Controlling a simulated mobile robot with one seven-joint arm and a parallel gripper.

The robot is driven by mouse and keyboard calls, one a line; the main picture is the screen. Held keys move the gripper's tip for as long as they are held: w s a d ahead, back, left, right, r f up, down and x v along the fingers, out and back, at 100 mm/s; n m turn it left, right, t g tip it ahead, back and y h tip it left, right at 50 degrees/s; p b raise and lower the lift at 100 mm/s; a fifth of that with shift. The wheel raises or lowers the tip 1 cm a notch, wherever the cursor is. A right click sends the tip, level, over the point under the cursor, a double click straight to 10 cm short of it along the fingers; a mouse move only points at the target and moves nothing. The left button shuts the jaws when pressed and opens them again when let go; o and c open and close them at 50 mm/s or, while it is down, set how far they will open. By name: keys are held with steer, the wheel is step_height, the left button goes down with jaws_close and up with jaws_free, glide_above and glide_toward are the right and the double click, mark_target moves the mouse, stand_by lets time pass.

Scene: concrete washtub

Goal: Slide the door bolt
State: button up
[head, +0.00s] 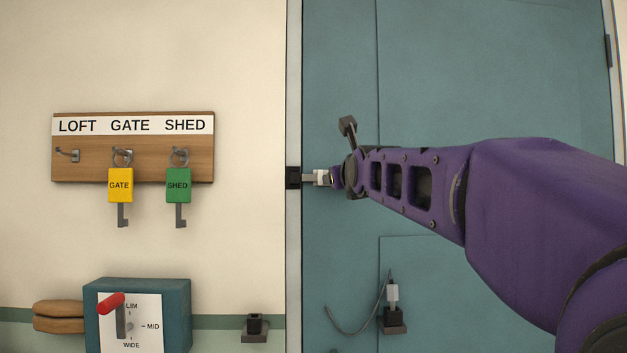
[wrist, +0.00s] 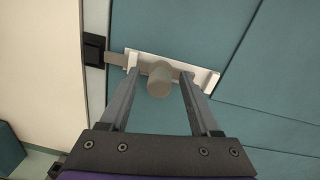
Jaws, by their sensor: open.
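The door bolt shows in the wrist view as a pale backing plate (wrist: 208,80) on the teal door, with a grey-brown bar (wrist: 118,60) and a round knob (wrist: 159,80). The bar reaches left to the edge of a black keeper (wrist: 94,50) on the door frame; I cannot tell whether its end is inside. My gripper (wrist: 159,74) is open, one finger on each side of the knob, with no clear contact. In the head view the keeper (head: 293,178) and bar (head: 309,178) show left of my gripper (head: 335,178); my arm hides the knob.
A key board (head: 132,172) with yellow and green tagged keys hangs on the left wall. Below it is a teal switch box (head: 180,310) with a red-handled lever. A cabled plug (head: 393,296) sits low on the door (head: 450,80). A black socket (head: 254,327) is on the wall.

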steer(key=s+b, duration=0.2)
steer(key=s, duration=0.5)
steer(key=shift+d+r, duration=0.15)
steer(key=shift+w, duration=0.15)
